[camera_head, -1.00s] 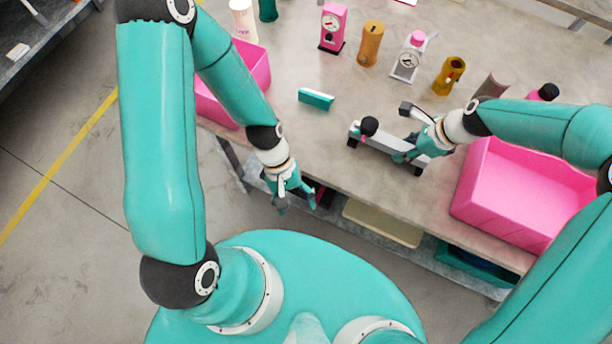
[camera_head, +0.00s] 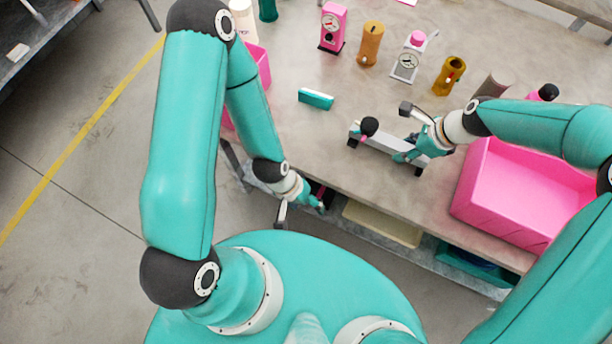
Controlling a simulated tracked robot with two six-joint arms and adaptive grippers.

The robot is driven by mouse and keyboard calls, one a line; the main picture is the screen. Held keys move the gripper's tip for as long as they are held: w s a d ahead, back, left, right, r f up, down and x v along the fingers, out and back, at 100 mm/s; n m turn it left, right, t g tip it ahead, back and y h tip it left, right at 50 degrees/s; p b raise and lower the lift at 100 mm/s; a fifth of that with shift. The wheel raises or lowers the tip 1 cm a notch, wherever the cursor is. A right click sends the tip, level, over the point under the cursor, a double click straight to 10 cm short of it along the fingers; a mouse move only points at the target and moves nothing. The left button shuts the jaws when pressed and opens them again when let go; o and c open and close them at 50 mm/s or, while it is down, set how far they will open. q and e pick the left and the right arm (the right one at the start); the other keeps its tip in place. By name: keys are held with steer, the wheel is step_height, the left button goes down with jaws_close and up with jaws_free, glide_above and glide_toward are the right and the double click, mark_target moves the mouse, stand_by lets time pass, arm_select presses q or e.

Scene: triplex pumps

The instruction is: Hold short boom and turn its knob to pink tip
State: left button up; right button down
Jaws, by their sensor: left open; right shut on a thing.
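The short boom (camera_head: 382,141) is a pale grey bar on dark feet, lying on the table near its front edge. A round black knob (camera_head: 370,126) sits at its left end, with a small pink tip (camera_head: 362,136) beside it. My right gripper (camera_head: 408,132) is shut on the boom toward its right end; its fingers partly hide that end. My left gripper (camera_head: 302,214) is open and empty, in front of the table edge, to the left of and nearer than the boom.
A pink bin (camera_head: 520,195) stands right of the boom, and another pink bin (camera_head: 262,68) is behind my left arm. A teal block (camera_head: 316,98) lies left of the boom. Pink (camera_head: 332,28) and white (camera_head: 409,58) gauges and brown cylinders (camera_head: 370,44) stand farther back.

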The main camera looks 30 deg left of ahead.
steer(key=c, duration=0.7)
jaws_free()
